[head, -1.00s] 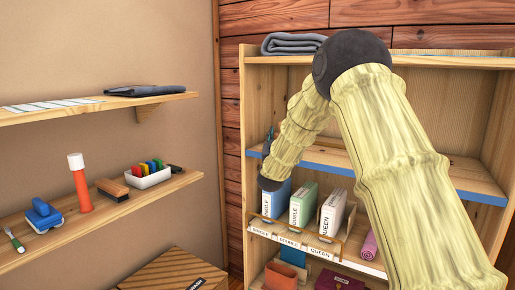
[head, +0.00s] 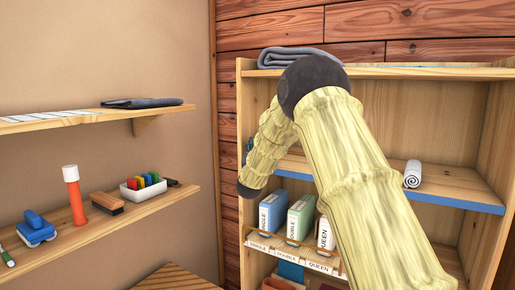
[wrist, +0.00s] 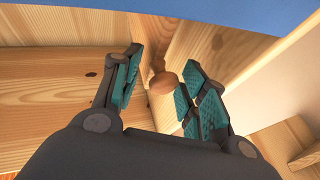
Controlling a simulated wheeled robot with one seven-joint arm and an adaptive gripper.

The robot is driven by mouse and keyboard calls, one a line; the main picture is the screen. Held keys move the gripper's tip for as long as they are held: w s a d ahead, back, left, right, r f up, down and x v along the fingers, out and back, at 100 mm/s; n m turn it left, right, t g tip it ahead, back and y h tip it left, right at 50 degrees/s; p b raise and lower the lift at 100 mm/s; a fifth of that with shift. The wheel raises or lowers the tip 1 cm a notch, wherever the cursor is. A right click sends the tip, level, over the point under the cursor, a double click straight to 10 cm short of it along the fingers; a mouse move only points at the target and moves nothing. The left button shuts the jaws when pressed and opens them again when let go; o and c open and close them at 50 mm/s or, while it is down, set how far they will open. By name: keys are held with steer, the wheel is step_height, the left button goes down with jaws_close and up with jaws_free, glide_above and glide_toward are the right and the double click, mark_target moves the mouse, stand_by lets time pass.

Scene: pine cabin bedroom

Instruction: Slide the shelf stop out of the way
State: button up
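In the wrist view, a small round wooden knob (wrist: 163,82) on a wooden peg, which looks like the shelf stop, stands between the two teal-padded fingers of my gripper (wrist: 158,86). The fingers are apart, one on each side. The right finger looks very close to the knob; I cannot tell whether it touches. In the head view my arm reaches to the left side of the shelf unit (head: 476,72). The knob cannot be made out there, and my gripper is mostly hidden behind my arm.
Blue, green and white boxes (head: 272,212) stand behind a labelled front rail (head: 290,251). A rolled white towel (head: 412,174) lies on the blue-edged shelf (head: 455,188). A folded grey cloth (head: 300,57) is on top. Left wall shelves (head: 100,222) hold brushes and a bottle.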

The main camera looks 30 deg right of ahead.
steer(key=v, duration=1.2)
stand_by(0.6)
